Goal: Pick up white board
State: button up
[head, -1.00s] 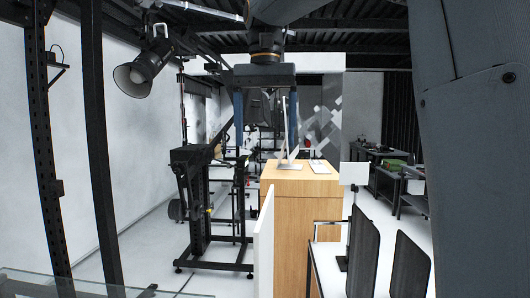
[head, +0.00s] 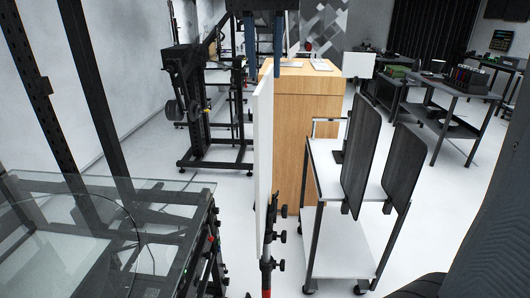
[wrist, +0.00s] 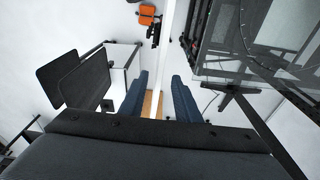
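The white board (head: 263,150) is a thin upright panel, seen nearly edge-on in the head view, left of the wooden cabinet. My gripper (head: 264,68) is at the top of the head view, its two blue fingers pointing down at the board's top edge. In the wrist view the board (wrist: 174,40) shows as a narrow white strip running down to the space between the fingers of my gripper (wrist: 160,85). The fingers are open with a gap between them, one on each side of the board. How far they reach down it is unclear.
A glass-topped table (head: 110,200) stands at left. A white trolley (head: 335,180) with dark upright panels (head: 362,150) is at right, and the wooden cabinet (head: 310,110) is just behind the board. A stand with black knobs (head: 275,237) is at the board's lower edge.

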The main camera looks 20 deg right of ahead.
jog(key=f+p, duration=0.1)
jog(key=f, duration=0.1)
jog(key=w+f+p, duration=0.1)
jog(key=f, duration=0.2)
jog(key=f+p, duration=0.1)
jog(key=f, duration=0.2)
jog(key=shift+w+d, duration=0.2)
jog(key=shift+d, duration=0.2)
grip_shut()
